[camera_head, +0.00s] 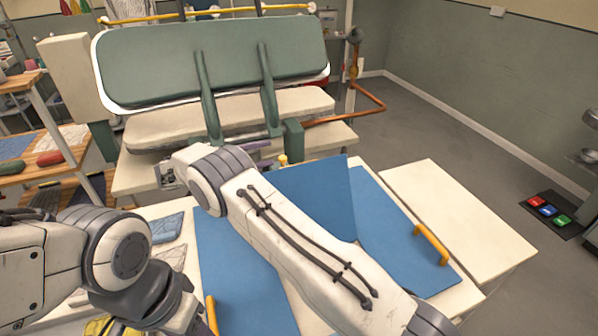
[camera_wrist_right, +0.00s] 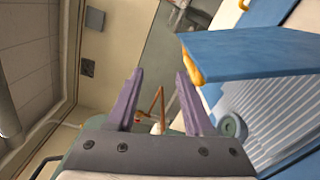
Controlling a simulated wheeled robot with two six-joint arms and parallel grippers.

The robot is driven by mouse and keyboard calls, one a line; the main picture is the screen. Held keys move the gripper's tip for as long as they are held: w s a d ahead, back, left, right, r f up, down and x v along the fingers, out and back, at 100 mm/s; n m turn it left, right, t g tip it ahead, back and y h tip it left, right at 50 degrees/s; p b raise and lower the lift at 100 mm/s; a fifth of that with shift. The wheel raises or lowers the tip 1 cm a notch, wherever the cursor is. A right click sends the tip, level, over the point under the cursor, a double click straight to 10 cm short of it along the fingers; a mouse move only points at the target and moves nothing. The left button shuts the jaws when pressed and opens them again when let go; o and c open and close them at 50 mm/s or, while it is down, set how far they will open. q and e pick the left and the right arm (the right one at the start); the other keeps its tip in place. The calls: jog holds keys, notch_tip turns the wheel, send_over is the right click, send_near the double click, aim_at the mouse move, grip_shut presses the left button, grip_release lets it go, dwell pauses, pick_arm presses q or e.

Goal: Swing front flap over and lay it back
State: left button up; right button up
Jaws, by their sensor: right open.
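A blue folding board lies on a pale table, with a left panel (camera_head: 235,270) and a right panel (camera_head: 395,235) lying flat. A blue flap (camera_head: 325,193) stands tilted up at the middle, partly hidden by my right arm. In the right wrist view the flap (camera_wrist_right: 255,52) shows right of the fingers, with a yellow handle (camera_wrist_right: 190,66) at its edge. My right gripper (camera_wrist_right: 160,75) is open and empty, apart from the flap. Its purple fingers barely show in the head view (camera_head: 258,147), beyond my forearm. My left gripper's fingers are outside the view.
A green pressing machine (camera_head: 215,65) stands behind the board. Yellow handles sit on the right panel (camera_head: 432,244) and by the left panel (camera_head: 211,315). Folded blue cloth (camera_head: 166,228) lies at left. A bare pale table top (camera_head: 460,210) is at right.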

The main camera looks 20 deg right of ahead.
pick_arm(q)
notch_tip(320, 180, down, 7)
jog(key=b, duration=0.6)
pick_arm(e)
send_near(299, 167)
jog(key=w+d+f, duration=0.1)
jog(key=w+f, duration=0.2)
jog(key=w, duration=0.1)
jog(key=shift+s+d+r+p, duration=0.1)
jog(key=shift+s+d+p, duration=0.15)
jog(key=shift+d+p, duration=0.25)
jog(key=d+p, duration=0.3)
jog(key=d, duration=0.5)
jog(key=shift+s+d+p, duration=0.2)
jog(key=shift+d+p, duration=0.05)
jog(key=shift+p, duration=0.05)
jog(key=shift+d, duration=0.6)
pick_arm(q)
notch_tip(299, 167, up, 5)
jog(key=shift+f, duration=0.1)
pick_arm(e)
grip_shut()
jog(key=shift+s+f, duration=0.1)
jog(key=shift+f, duration=0.15)
